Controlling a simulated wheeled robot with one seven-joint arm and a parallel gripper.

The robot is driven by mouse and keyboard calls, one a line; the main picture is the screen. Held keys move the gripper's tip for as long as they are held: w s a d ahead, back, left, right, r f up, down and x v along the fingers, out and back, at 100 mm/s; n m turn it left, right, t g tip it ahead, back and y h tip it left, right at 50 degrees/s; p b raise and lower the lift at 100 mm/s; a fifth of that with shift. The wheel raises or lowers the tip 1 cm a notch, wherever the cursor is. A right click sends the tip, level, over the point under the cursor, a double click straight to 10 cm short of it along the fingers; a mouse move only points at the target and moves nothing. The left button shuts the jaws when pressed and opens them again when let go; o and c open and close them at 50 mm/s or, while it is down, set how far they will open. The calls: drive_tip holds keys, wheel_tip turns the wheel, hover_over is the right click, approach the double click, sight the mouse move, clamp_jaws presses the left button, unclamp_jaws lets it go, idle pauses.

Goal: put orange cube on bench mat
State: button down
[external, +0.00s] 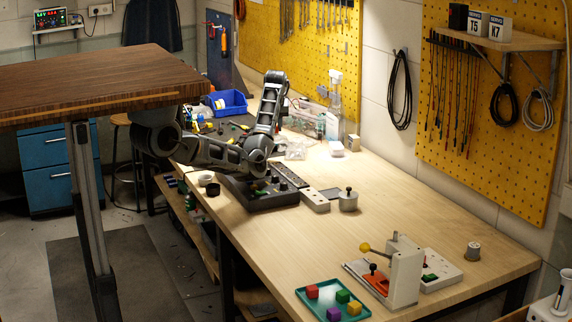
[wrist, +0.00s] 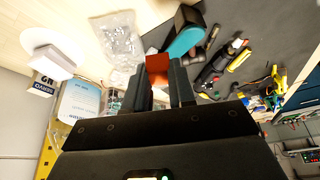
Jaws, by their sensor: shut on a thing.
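The orange cube (wrist: 157,64) looks red-orange in the wrist view. It sits between the two fingertips of my gripper (wrist: 160,76), which is shut on it. Part of the cube is hidden by the fingers. The dark grey bench mat (wrist: 262,28) shows beyond the fingers in the wrist view, with tools on its right part. In the external view the mat (external: 226,131) is at the far end of the bench, partly behind my arm. My gripper and the cube cannot be made out in the external view. The cube's height above the bench is unclear.
A black and teal object (wrist: 186,38) lies close to the fingertips, and a clear plastic bag (wrist: 117,40) is to their left. Pliers and screwdrivers (wrist: 232,58) lie on the mat. A blue bin (external: 228,103) stands behind it. A teal tray (external: 305,300) holds several coloured cubes.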

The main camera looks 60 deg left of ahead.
drive_tip(key=a+f, duration=0.2)
drive_tip(key=a, duration=0.2)
drive_tip(key=a+f, duration=0.2)
drive_tip(key=a, duration=0.1)
drive_tip(key=a+f, duration=0.3)
drive_tip(key=a, duration=0.1)
drive_tip(key=shift+s+a, duration=0.25)
drive_tip(key=shift+a, duration=0.05)
drive_tip(key=shift+a+f+p, duration=0.1)
drive_tip(key=shift+f+p, duration=0.2)
drive_tip(key=shift+f, duration=1.75)
drive_tip(key=c, duration=0.9)
unclamp_jaws()
drive_tip(key=shift+f, duration=0.15)
drive_tip(key=shift+c, duration=0.2)
drive_tip(key=v, duration=1.2)
drive_tip(key=shift+s, duration=0.1)
